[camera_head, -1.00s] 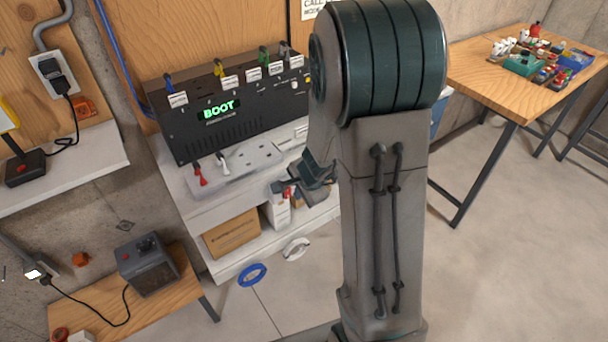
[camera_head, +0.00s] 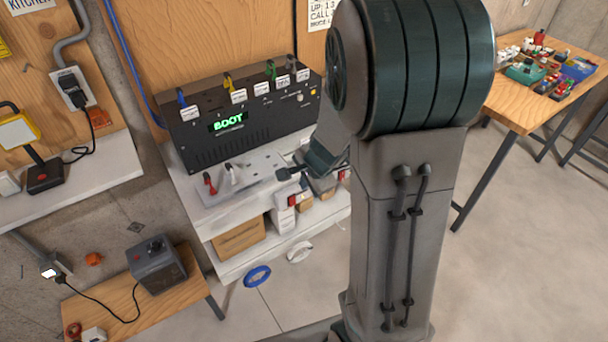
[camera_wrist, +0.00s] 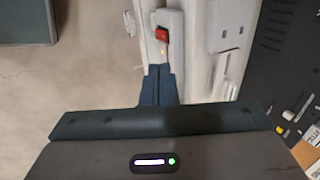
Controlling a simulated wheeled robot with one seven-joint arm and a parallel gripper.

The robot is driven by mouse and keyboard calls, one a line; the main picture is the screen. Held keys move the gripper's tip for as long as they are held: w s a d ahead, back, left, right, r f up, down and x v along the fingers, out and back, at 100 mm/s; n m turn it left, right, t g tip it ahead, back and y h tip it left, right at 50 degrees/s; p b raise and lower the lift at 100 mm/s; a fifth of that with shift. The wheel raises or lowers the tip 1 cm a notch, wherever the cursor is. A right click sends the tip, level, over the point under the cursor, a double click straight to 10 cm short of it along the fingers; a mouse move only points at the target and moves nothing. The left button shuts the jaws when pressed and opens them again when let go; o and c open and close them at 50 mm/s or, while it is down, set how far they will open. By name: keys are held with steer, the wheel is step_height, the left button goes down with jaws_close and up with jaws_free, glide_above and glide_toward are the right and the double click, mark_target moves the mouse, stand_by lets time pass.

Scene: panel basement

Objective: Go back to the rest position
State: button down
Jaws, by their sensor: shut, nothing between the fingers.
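My gripper (camera_head: 290,173) shows in the camera_head view as a small dark tip, just left of my forearm and in front of the shelf unit. In the camera_wrist view my gripper (camera_wrist: 158,72) has its two dark fingers together with nothing between them. Beyond the fingertips in that view are a red switch (camera_wrist: 161,36) on a white housing and a grey-white plate (camera_wrist: 232,25). My large upper arm covers much of the middle right of the camera_head view. No marker of a rest position shows.
A black box (camera_head: 240,125) with a green BOOT display stands on the white shelf unit (camera_head: 235,262). A wooden bench (camera_head: 125,305) bears a grey box (camera_head: 157,265). A wooden table (camera_head: 510,95) with small items stands at right. Open floor (camera_head: 530,260) lies at lower right.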

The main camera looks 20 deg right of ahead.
steer(key=s+a+r+n+b, duration=0.1)
steer(key=s+r+n+b, duration=0.1)
steer(key=s+r+n, duration=0.3)
steer(key=s+a+r+n+g+h+b, duration=0.1)
steer(key=s+a+r+n+b, duration=0.1)
steer(key=s+r+n, duration=0.4)
steer(key=s+n, duration=0.4)
steer(key=s, duration=0.3)
steer(key=shift+w, duration=0.1)
stand_by(0.3)
